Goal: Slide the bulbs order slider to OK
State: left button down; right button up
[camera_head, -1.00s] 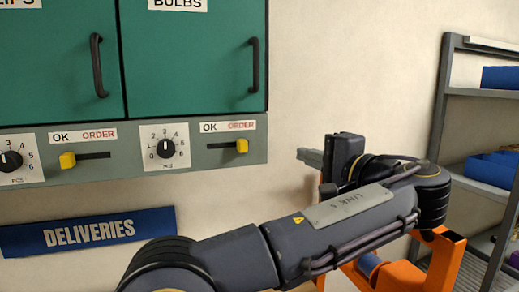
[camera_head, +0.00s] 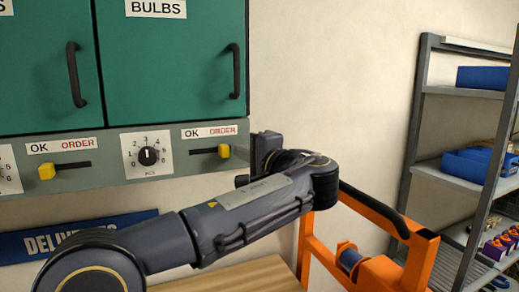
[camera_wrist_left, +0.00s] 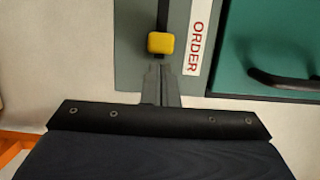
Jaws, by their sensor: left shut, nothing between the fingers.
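The bulbs order slider is a yellow knob (camera_head: 224,151) in a dark horizontal slot on the grey strip under the green BULBS cabinet (camera_head: 170,70). It sits at the right end of the slot, below the red word ORDER; OK is to its left. My left gripper (camera_head: 240,156) is shut and empty just right of the knob, partly hidden behind my arm. In the left wrist view the closed fingertips (camera_wrist_left: 160,72) point at the yellow knob (camera_wrist_left: 160,43), very close to it. I cannot tell whether they touch.
A numbered dial (camera_head: 148,156) sits left of the bulbs slider. Another yellow slider knob (camera_head: 46,172) is further left. A blue DELIVERIES sign (camera_head: 30,243) hangs below. An orange frame (camera_head: 425,262) and grey shelving (camera_head: 445,90) with blue bins stand on the right.

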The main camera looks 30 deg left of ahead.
pick_arm(q)
jog(key=shift+s+a+f, duration=0.1)
jog(key=shift+s+a, duration=0.05)
jog(key=shift+a, duration=0.05)
jog(key=s+a+b, duration=0.1)
jog(key=s+a, duration=0.1)
jog(key=s+a+b, duration=0.1)
jog(key=s+a, duration=0.1)
jog(key=shift+s+b, duration=0.3)
jog(key=shift+s, duration=0.05)
jog(key=shift+w, duration=0.15)
